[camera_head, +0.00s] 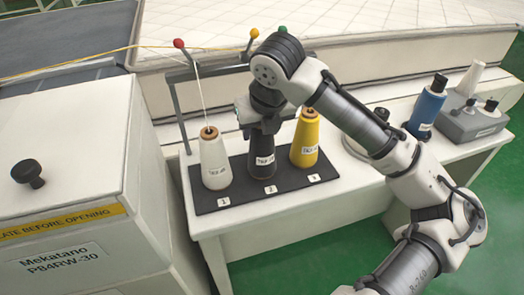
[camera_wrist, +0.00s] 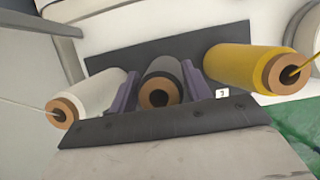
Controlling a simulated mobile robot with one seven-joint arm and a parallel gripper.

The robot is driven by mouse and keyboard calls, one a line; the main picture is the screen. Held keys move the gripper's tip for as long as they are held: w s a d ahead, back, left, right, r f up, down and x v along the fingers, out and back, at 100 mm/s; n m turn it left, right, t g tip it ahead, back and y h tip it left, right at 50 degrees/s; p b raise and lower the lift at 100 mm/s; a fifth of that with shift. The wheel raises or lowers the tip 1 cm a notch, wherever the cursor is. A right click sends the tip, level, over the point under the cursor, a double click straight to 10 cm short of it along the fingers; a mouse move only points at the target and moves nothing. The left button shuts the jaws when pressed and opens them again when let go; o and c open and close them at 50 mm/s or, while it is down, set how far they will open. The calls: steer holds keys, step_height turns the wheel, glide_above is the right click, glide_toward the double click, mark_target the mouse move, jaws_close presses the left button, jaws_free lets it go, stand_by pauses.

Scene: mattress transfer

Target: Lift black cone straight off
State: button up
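The black cone (camera_head: 263,160) stands upright at position 2 on the dark mat (camera_head: 238,197), between the white cone (camera_head: 215,163) and the yellow cone (camera_head: 305,140). My gripper (camera_head: 262,128) is above it, pointing down, and hides its top in the head view. In the wrist view, the purple fingers of my gripper (camera_wrist: 161,70) lie on either side of the black cone (camera_wrist: 160,80), very close to its sides. I cannot tell whether they press on it. The cone's base appears to rest on the mat.
The white cone (camera_wrist: 95,93) and yellow cone (camera_wrist: 235,67) stand close on both sides of my fingers. A thread rack with a red ball (camera_head: 179,43) rises behind. A blue cone (camera_head: 427,108) stands farther right. A cabinet (camera_head: 80,200) is at left.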

jaws_close()
step_height(320, 180, up, 10)
steer(key=shift+b, duration=0.3)
stand_by(0.3)
